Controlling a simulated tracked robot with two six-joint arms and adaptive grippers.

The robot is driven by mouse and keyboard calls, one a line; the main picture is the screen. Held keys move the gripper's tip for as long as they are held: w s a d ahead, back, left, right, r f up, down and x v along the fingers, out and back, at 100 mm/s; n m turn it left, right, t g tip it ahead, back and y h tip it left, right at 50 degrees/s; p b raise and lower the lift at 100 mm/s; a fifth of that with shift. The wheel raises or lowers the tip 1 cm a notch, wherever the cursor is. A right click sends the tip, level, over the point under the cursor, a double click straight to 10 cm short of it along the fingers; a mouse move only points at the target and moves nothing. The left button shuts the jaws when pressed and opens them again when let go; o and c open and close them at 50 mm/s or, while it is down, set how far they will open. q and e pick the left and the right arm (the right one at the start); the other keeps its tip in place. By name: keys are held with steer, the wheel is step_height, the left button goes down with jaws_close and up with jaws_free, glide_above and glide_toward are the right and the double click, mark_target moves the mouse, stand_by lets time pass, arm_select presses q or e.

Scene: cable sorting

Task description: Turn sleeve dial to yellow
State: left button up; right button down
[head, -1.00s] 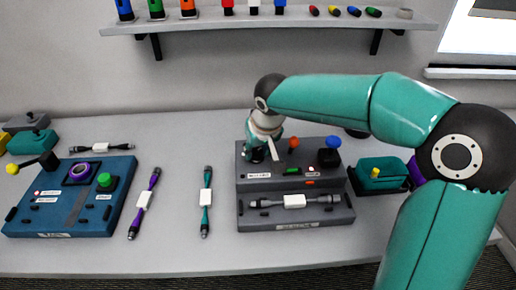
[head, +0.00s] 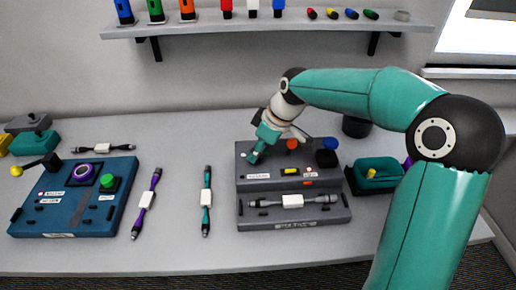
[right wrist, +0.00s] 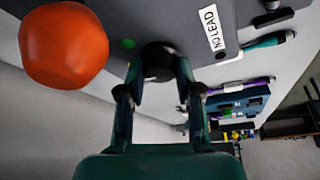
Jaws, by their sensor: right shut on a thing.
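The grey station (head: 245,220) stands on the table right of centre. My right gripper (head: 253,158) is at its rear left corner, tilted, with its wrist up and to the right. In the right wrist view, my gripper (right wrist: 152,82) is shut on a dark round knob (right wrist: 158,58), which looks like the sleeve dial. A green dot (right wrist: 128,43) shows on the panel beside the knob. Other colour marks around it and its pointer are hidden or unclear. My left gripper is not in view.
An orange knob (right wrist: 63,46) is close beside my right gripper; a blue knob (head: 330,144) stands farther right. A grey cable (head: 292,201) lies on the station's front. The blue station (head: 120,165) and loose cables (head: 206,200) lie left. A teal tray (head: 375,188) stands right.

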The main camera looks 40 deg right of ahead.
steer(key=shift+d+n+g+y, duration=0.1)
steer(key=shift+n+g+y, duration=0.25)
steer(key=shift+n, duration=0.85)
steer(key=c, duration=0.8)
jaws_free()
steer(key=shift+r, duration=0.1)
steer(key=v, duration=1.1)
steer(key=shift+s+d+r, duration=0.1)
steer(key=shift+d+r, duration=0.05)
steer(key=shift+r, duration=0.15)
